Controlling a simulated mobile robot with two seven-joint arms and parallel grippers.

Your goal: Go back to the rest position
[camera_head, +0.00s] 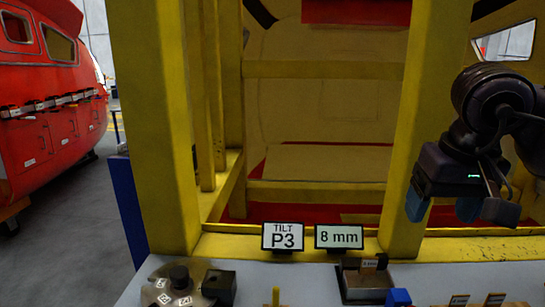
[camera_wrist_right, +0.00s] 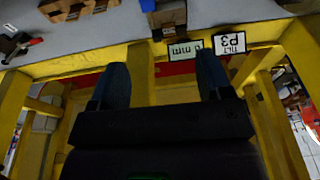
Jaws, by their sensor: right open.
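My right gripper (camera_head: 442,208) hangs at the right of the head view, in front of the right yellow post and above the back of the grey workbench (camera_head: 250,285). Its two blue fingers are apart with nothing between them. In the right wrist view the open fingers (camera_wrist_right: 162,78) point toward the bench edge and the signs, with a gap between them. My left gripper is in neither view.
Two small signs, "TILT P3" (camera_head: 283,236) and "8 mm" (camera_head: 339,237), stand at the bench's back edge. A round disc with a black knob (camera_head: 179,275) and a small tray (camera_head: 367,284) are on the bench. A yellow frame (camera_head: 150,120) rises behind. A red nosecone (camera_head: 45,140) stands left.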

